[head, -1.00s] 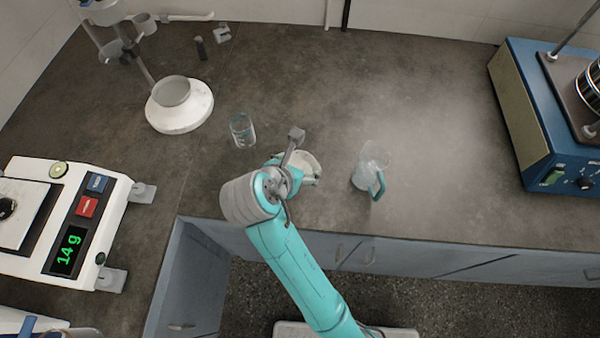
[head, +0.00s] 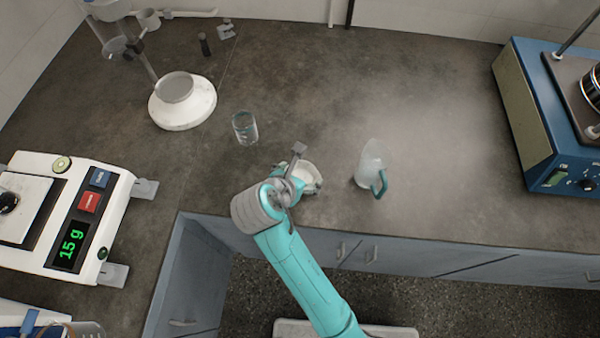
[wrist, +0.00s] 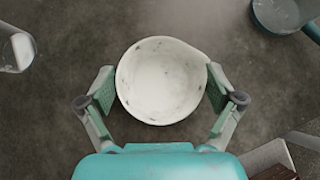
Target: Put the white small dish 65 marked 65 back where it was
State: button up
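The white small dish (head: 309,173) is near the front edge of the counter, between the beaker and the jug. In the wrist view the round dish (wrist: 162,82) is upright, with pale powdery-looking white inside and dark specks on its wall. My gripper (wrist: 160,90) has one finger pad on each side of the dish, against its rim. In the head view my gripper (head: 304,184) is at the dish and partly covers it. I cannot tell whether the dish touches the counter. The mark 65 is not readable.
A glass beaker (head: 245,128) stands to the left and a jug with a teal handle (head: 372,165) to the right. A scale (head: 88,225) reading 15 g is at the left. A white round-based stand (head: 183,108) and blue shaker (head: 530,120) are farther out. The middle back counter is clear.

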dwell(0.3)
jog(key=v, duration=1.2)
jog(key=shift+s+r, duration=0.1)
jog(key=shift+r, duration=0.05)
